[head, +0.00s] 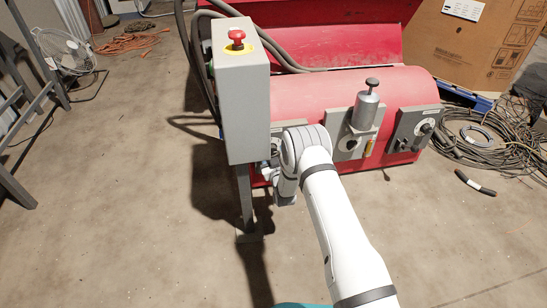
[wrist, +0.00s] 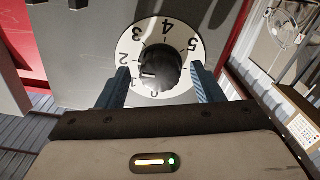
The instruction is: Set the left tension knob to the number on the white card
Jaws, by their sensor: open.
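In the wrist view the black tension knob (wrist: 160,70) sits on a white dial (wrist: 183,32) with black numbers up to 5. Its white pointer mark faces left in the picture, around the 1 to 2 side; the exact reading is unclear. My gripper (wrist: 160,76) is open, its two blue-grey fingers on either side of the knob with gaps visible. In the head view my arm and the grey control box hide this knob and most of my gripper. I cannot make out a white card with a readable number.
The grey control box (head: 240,90) with a red stop button stands close to my wrist. The red machine (head: 330,92) carries a metal cylinder (head: 366,108) and a second dial plate (head: 415,128) at right. Cables (head: 480,135) lie right; the floor in front is clear.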

